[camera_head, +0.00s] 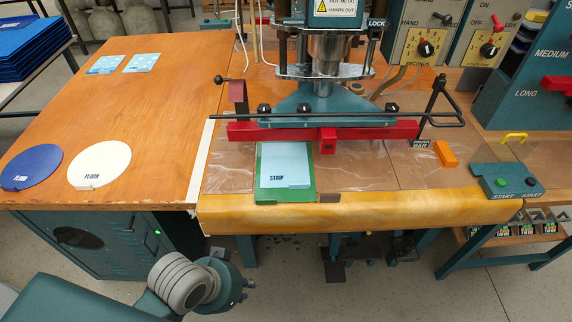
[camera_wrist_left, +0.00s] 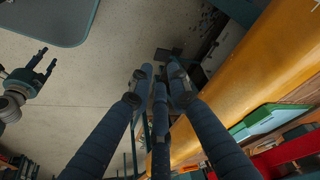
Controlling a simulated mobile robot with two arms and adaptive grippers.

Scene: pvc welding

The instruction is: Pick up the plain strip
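A pale blue sheet marked STRIP (camera_head: 285,165) lies flat on a green board (camera_head: 267,194) at the press's front edge. Its pale surface on the green also shows at the right of the left wrist view (camera_wrist_left: 262,120). My left gripper (camera_head: 234,284) is low in front of the table, below and apart from the sheet. In the left wrist view its fingers (camera_wrist_left: 160,72) are spread with nothing between them. My right gripper (camera_wrist_left: 44,63) shows at the left of that view, its fingers apart and empty; it is outside the head view.
A padded yellow front edge (camera_head: 350,211) lies between my left gripper and the sheet. A red press bar (camera_head: 270,131) crosses just behind the sheet. Blue (camera_head: 32,164) and white (camera_head: 100,160) discs and two patterned blue pieces (camera_head: 142,62) lie on the left table.

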